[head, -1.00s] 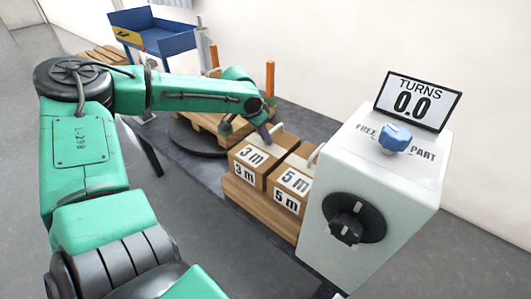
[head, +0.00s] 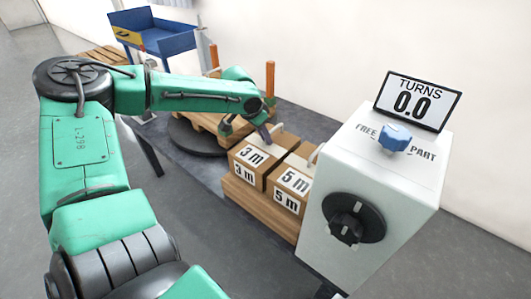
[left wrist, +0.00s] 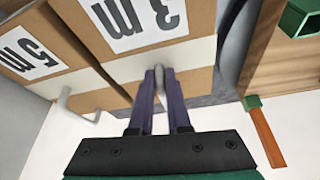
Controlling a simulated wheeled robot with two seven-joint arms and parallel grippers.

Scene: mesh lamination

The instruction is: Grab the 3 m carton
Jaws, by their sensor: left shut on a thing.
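The 3 m carton (head: 250,163) is a brown box with white "3 m" labels, standing upright on a wooden pallet (head: 250,199). It also shows in the left wrist view (left wrist: 183,50). My left gripper (head: 268,133) is at its top. In the left wrist view the purple fingers of my left gripper (left wrist: 160,78) are closed together on the carton's pale handle (left wrist: 158,85). The 5 m carton (head: 292,182) stands right beside it, with its own handle (left wrist: 75,103) free. My right gripper is not in view.
A white machine (head: 372,190) with a blue knob (head: 396,137), a black dial (head: 353,219) and a "TURNS 0.0" display (head: 418,101) stands close on the right. A round black base (head: 195,140), orange posts (head: 270,78) and a blue bin (head: 155,37) lie behind.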

